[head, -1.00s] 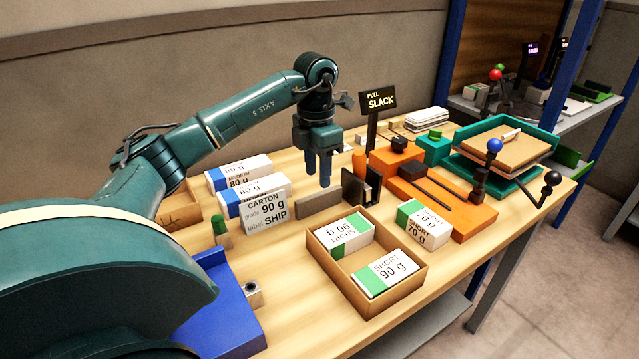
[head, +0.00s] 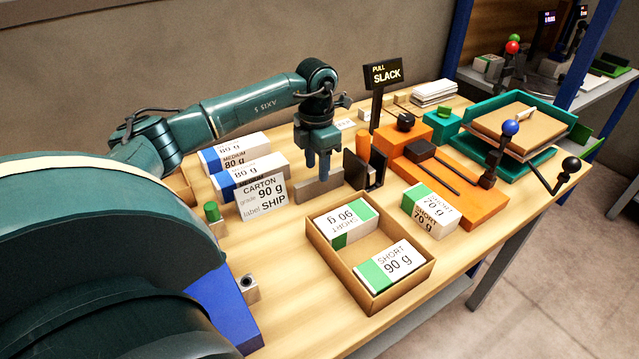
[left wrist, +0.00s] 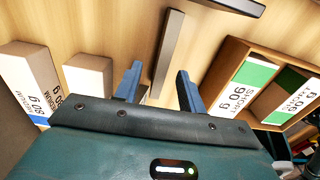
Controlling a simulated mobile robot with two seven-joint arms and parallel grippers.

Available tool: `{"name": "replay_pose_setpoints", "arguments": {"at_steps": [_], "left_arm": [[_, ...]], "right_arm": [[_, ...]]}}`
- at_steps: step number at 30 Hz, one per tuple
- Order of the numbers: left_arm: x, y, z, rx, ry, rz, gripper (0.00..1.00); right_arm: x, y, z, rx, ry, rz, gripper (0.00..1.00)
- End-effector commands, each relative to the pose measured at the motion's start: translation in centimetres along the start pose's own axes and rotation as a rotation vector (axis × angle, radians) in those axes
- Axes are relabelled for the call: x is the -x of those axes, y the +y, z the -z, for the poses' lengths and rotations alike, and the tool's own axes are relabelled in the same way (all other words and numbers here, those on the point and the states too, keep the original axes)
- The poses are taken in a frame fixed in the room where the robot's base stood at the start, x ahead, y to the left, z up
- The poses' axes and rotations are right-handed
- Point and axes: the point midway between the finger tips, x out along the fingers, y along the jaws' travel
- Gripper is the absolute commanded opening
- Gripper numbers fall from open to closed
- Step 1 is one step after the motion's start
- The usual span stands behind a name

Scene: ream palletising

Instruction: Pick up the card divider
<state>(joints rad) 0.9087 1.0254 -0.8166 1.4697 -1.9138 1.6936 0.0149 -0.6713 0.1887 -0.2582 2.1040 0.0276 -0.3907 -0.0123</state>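The card divider, which I take to be the thin grey-brown slab (head: 318,190), stands on edge on the wooden table between the carton stacks and the open cardboard box. In the left wrist view the slab (left wrist: 170,45) runs lengthwise into the gap between my fingers. My left gripper (head: 317,172) points down at the slab, its blue fingertips by the top edge. In the left wrist view the left gripper (left wrist: 158,82) is open, with a finger to each side of the slab. I cannot tell whether either finger touches it. My right gripper is not in view.
The cardboard box (head: 424,284) with two 90 g reams is in front. Blue-and-white reams (head: 245,165) and a SHIP card (head: 262,200) stand left. A dark upright holder (head: 376,170) is close on the right, before an orange fixture (head: 455,190). A SLACK sign (head: 385,74) rises behind.

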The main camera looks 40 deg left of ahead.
Motion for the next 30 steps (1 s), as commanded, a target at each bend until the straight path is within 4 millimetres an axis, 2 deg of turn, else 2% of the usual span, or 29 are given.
{"name": "replay_pose_setpoints", "arguments": {"at_steps": [9, 13, 19, 30], "left_arm": [[-4.3, -0.4, -0.3, 0.0, 0.005, 0.002, 0.4], [-5.1, -0.4, -0.4, -0.001, 0.002, 0.0, 0.4], [-5.2, -0.4, -0.4, -0.001, 0.002, 0.0, 0.4], [-5.1, -0.4, -0.4, 0.0, 0.001, 0.0, 0.11]], "right_arm": [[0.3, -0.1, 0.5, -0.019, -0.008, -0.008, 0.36], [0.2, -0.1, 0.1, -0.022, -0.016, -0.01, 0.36], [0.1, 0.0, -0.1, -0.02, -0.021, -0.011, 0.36], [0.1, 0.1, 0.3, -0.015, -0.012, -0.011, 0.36]]}}
